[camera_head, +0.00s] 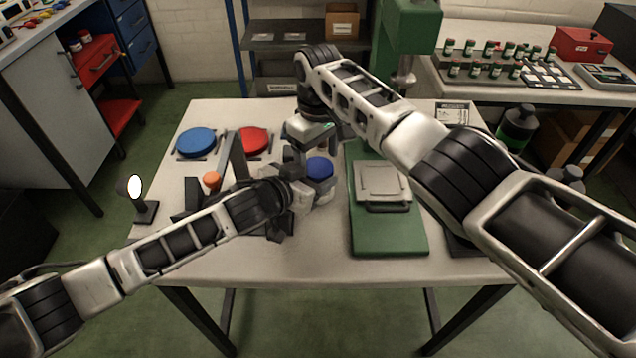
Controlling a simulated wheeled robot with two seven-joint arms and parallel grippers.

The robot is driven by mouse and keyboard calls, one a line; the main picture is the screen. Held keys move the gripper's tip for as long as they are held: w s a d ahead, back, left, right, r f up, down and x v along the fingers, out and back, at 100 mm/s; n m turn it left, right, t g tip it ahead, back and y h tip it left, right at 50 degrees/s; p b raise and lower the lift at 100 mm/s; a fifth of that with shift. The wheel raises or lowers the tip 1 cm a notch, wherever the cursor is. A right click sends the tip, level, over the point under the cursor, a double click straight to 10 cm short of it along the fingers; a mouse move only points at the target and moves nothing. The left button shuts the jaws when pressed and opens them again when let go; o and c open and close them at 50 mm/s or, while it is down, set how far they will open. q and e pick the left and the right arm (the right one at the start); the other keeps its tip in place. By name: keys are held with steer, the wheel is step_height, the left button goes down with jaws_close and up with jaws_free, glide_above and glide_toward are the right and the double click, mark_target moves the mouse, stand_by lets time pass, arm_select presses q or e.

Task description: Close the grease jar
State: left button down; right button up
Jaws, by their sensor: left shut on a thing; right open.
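A small jar (322,191) with a round blue top (319,167) stands near the middle of the table. I cannot tell how tightly the blue top sits on it. My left gripper (303,192) comes in from the left and is shut on the jar's side, hiding part of it. My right gripper (299,160) points down just left of and behind the blue top. It is open; its fingers are partly hidden. A large blue disc (196,142) and a red disc (253,141) lie at the back left. Part of another blue thing (287,133) shows behind my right gripper.
A green press (388,236) with a grey plate stands right of the jar. An orange knob (211,180) and dark brackets are left, near my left forearm. A small lamp-like stand (146,210) is at the left edge. The table's (300,262) front strip is clear.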

steer(key=shift+f, duration=0.8)
steer(key=c, duration=0.9)
steer(key=m, duration=0.3)
steer(key=o, duration=1.1)
steer(key=shift+r, duration=2.3)
